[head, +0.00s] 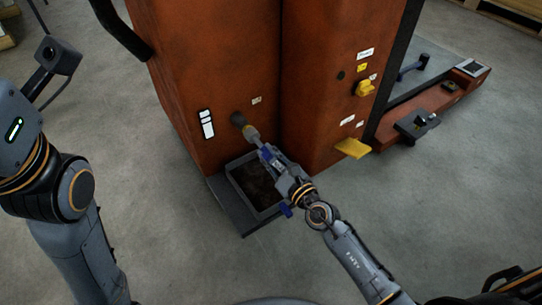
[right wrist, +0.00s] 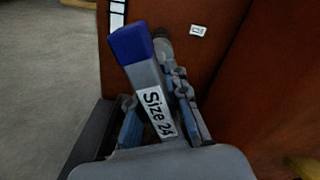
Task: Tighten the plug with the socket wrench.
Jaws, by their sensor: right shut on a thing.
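The socket wrench has a grey handle labelled "Size 24" and a blue end; it shows large in the right wrist view (right wrist: 148,75). My right gripper (head: 269,156) is shut on the wrench in front of the orange machine. In the head view, the wrench's grey front part (head: 252,134) reaches up to a dark round fitting on the machine wall, which looks like the plug (head: 238,119). They appear to touch or nearly touch; I cannot tell whether the socket is seated. My left arm shows at the left, but its gripper is not in view.
The orange machine (head: 215,70) fills the centre. A dark tray (head: 238,215) with dark contents sits on the floor below the fitting. A yellow knob (head: 365,88) and yellow pedal-like part (head: 352,148) stick out to the right. Open floor lies left and in front.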

